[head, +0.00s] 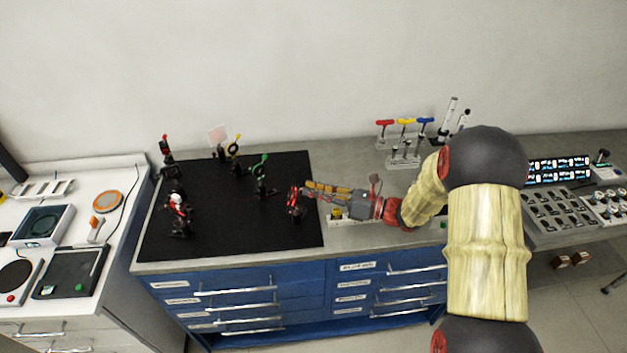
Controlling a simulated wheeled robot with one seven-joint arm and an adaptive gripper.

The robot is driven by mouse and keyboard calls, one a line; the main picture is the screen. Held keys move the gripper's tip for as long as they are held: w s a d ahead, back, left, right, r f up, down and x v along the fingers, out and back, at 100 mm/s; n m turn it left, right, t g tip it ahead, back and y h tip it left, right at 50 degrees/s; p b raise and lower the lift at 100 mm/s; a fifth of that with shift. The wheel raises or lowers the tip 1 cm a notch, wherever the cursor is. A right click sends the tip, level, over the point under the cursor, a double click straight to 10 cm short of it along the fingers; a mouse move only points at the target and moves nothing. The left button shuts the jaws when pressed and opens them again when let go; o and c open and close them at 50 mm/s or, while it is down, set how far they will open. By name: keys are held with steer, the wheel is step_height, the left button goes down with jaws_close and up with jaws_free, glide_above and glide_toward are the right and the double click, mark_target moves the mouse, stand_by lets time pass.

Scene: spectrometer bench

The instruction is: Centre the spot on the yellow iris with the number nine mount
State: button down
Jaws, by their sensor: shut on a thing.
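The yellow iris (234,147) stands upright on a post towards the back of the black breadboard (215,240). My gripper (306,190) reaches in from the right, low over the board's right edge. It is shut on part of a small dark mount with red parts (296,207). The fingers hide some of this mount, and no number on it is readable. A green iris (262,166) stands between the yellow iris and my gripper. A pale pinkish card (217,135) stands just behind and left of the yellow iris. I cannot make out a light spot.
A red-topped mount (166,150) and a white-and-red mount (178,207) stand along the board's left side. A rack with red, yellow and blue T-handled drivers (405,122) stands at the back right. The board's front middle is clear.

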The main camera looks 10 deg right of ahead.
steer(key=shift+m+p, duration=1.6)
steer(key=shift+p, duration=0.55)
steer(key=c, duration=1.8)
jaws_free()
steer(key=shift+d, duration=0.1)
steer(key=v, duration=1.2)
steer(key=shift+f, duration=0.1)
